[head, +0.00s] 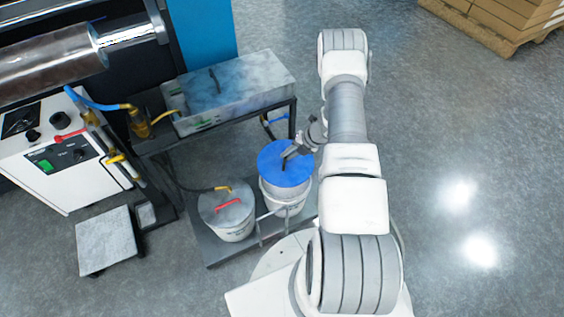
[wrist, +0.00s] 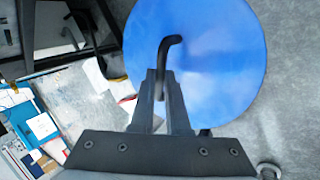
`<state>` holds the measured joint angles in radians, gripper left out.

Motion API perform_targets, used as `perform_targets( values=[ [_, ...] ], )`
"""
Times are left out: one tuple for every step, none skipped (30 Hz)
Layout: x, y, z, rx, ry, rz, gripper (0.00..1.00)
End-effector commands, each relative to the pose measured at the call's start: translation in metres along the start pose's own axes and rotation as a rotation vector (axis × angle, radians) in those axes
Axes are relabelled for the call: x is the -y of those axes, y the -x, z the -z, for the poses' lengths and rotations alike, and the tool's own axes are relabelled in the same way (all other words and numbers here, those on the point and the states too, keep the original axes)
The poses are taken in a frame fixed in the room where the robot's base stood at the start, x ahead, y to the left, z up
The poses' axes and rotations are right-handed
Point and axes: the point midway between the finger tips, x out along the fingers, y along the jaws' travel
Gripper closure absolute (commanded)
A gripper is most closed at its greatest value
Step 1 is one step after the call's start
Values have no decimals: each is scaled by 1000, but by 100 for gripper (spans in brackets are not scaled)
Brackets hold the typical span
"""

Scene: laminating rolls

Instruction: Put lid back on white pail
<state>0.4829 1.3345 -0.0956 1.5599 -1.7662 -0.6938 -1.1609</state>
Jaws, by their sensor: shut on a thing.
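A round blue lid (head: 283,166) with a dark bent handle is held by my gripper (head: 291,152) over a white pail (head: 284,196) on the low platform. In the head view the lid covers most of the pail's top and looks slightly offset from it; I cannot tell whether it touches the rim. In the wrist view the blue lid (wrist: 205,60) fills the upper middle. There my gripper (wrist: 163,80) is shut on the lid's dark handle (wrist: 167,50). The inside of the pail is hidden.
A second white pail (head: 236,229) with a grey lid and red handle stands close on the left. A bench with a grey metal box (head: 236,90) stands behind the pails. A machine cabinet (head: 66,150) is at the left.

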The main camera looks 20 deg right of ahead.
Motion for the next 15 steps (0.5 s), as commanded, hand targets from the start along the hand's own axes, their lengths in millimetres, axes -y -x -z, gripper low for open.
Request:
perform_targets(
  values=[
    [5,-4,3,-12,19,0,100],
    [6,-5,5,-18,29,0,100],
    [8,-6,7,-24,37,0,100],
    [9,-6,8,-26,41,0,100],
    [9,-7,8,-28,43,1,100],
    [10,-7,8,-29,45,1,100],
    [10,-8,8,-29,45,1,100],
    [11,-9,8,-29,44,1,100],
    [12,-11,8,-29,44,1,100],
    [13,-12,8,-29,44,1,100],
    [14,-14,8,-28,43,1,100],
    [16,-16,8,-28,43,1,100],
    [17,-18,8,-28,43,1,100],
    [18,-20,8,-28,43,1,100],
    [20,-23,8,-27,43,1,100]
  ],
)
